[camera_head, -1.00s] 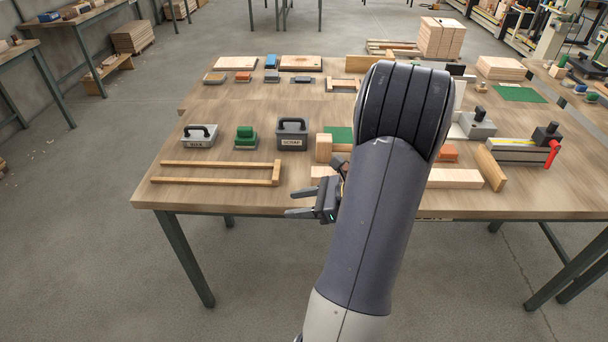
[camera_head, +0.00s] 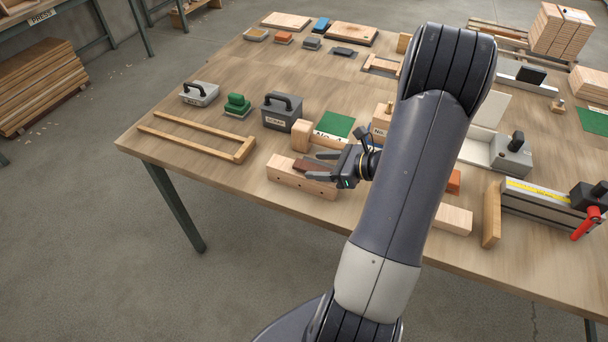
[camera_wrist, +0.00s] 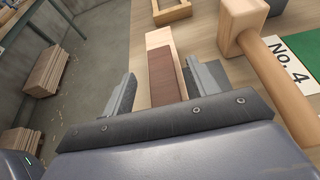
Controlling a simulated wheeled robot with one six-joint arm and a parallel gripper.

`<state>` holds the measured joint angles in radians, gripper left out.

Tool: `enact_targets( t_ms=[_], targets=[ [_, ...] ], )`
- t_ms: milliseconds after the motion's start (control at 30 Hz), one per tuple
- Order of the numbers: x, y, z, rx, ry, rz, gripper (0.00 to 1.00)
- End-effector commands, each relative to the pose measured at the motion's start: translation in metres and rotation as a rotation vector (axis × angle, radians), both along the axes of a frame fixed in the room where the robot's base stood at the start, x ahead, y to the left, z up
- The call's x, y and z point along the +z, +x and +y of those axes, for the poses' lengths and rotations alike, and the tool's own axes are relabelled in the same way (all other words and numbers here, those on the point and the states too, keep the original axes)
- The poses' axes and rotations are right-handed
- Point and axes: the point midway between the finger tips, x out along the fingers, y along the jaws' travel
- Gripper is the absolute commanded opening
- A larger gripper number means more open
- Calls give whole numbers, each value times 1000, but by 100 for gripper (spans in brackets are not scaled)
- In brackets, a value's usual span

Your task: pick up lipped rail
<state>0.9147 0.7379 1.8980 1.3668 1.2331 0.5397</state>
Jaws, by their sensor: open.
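A pale wooden piece with holes in its side (camera_head: 302,187) lies near the table's front edge, with a dark brown strip (camera_head: 311,166) along its top; I take this to be the lipped rail. In the wrist view the pale wood (camera_wrist: 158,40) and brown strip (camera_wrist: 166,75) run away from me between the fingers. I cannot tell whether strip and wood are joined. My gripper (camera_head: 313,167) is open and empty, its fingers over the near right part of the piece, one on each side in the wrist view (camera_wrist: 163,82). Contact is not clear.
A wooden mallet (camera_head: 301,136) lies close behind, its handle (camera_wrist: 275,80) right of my gripper in the wrist view. A green mat (camera_head: 335,125), a dark grey handled box (camera_head: 282,112) and a U-shaped wooden frame (camera_head: 243,150) stand nearby. The table's front edge is close.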

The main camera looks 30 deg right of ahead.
Motion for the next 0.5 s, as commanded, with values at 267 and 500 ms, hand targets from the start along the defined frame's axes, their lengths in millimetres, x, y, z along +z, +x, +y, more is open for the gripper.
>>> enact_targets(
  t_ms=[267,500],
  targets=[
    [-10,21,16,0,-1,0,56],
    [-11,21,15,-1,-1,-1,54]
  ],
)
